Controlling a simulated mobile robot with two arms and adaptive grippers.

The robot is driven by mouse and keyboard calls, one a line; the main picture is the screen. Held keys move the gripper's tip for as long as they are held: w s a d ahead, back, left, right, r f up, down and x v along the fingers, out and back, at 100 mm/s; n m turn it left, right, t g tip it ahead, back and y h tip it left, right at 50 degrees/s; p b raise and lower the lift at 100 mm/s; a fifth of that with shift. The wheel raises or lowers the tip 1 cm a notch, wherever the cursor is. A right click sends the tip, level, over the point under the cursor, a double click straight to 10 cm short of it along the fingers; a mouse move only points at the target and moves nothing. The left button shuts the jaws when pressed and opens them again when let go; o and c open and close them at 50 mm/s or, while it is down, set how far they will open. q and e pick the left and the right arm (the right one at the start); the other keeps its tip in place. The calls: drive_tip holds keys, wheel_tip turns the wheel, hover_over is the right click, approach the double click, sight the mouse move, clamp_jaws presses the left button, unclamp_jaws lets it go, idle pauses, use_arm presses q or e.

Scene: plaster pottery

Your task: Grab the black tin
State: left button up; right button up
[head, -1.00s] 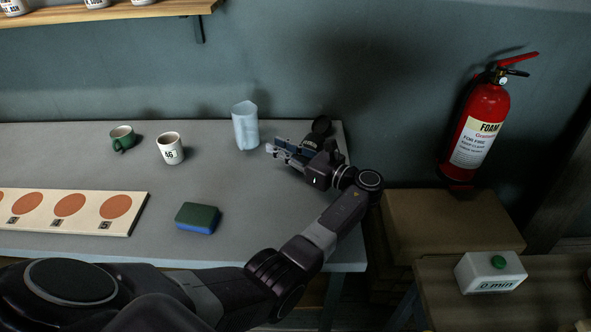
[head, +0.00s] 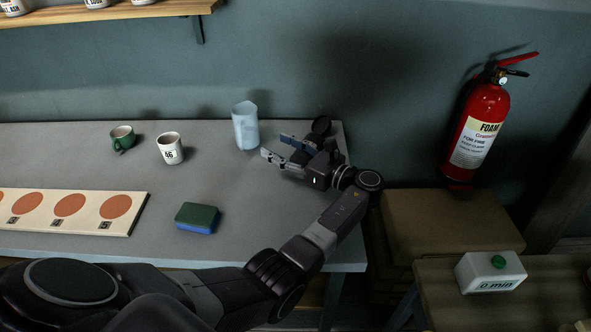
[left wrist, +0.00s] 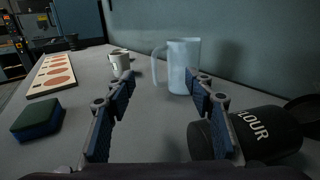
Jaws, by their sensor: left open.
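The black tin (left wrist: 265,132), marked FLOUR, lies on its side on the grey table at the lower right of the left wrist view. In the head view only a dark part of it (head: 321,125) shows behind my left gripper, at the table's back right corner. My left gripper (head: 276,147) is open and empty, low over the table. In the left wrist view its fingers (left wrist: 162,92) have nothing between them but table. The tin is just outside the right-hand finger, which hides part of it. My right gripper is not in view.
A pale translucent jug (head: 246,128) stands just beyond the fingertips. A white mug (head: 170,150), a green mug (head: 122,138), a green-blue sponge (head: 197,218) and a board with brown discs (head: 75,215) are further left. The wall runs close behind.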

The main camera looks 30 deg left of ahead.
use_arm(q)
drive_tip(key=shift+o, duration=1.3)
drive_tip(key=shift+d, duration=0.1)
